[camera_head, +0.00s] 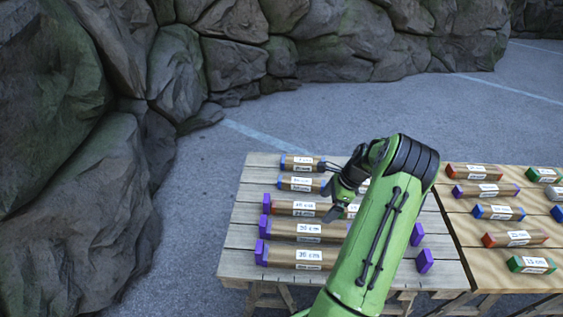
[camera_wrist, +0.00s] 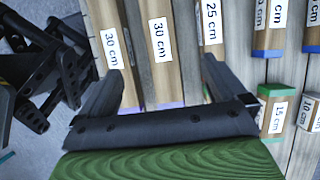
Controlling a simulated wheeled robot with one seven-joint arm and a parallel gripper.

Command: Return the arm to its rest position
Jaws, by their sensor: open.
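My green arm reaches over the left wooden table (camera_head: 238,235) in the head view. My gripper (camera_head: 328,190) is over the labelled brown bars there, its fingers apart with nothing held between them. In the wrist view my gripper (camera_wrist: 162,68) also shows open, with two bars marked 30 cm, one of them a 30 cm bar (camera_wrist: 160,80), beyond the gap. A 25 cm bar (camera_wrist: 211,42) lies by the right finger. I cannot tell how high the fingers are above the bars.
Several purple-ended bars (camera_head: 290,255) lie in rows on the left table, partly hidden by my arm. The right table (camera_head: 465,245) adjoins it and holds shorter bars with coloured ends. A rock wall (camera_head: 60,120) stands left and behind. Open pavement (camera_head: 200,190) lies between.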

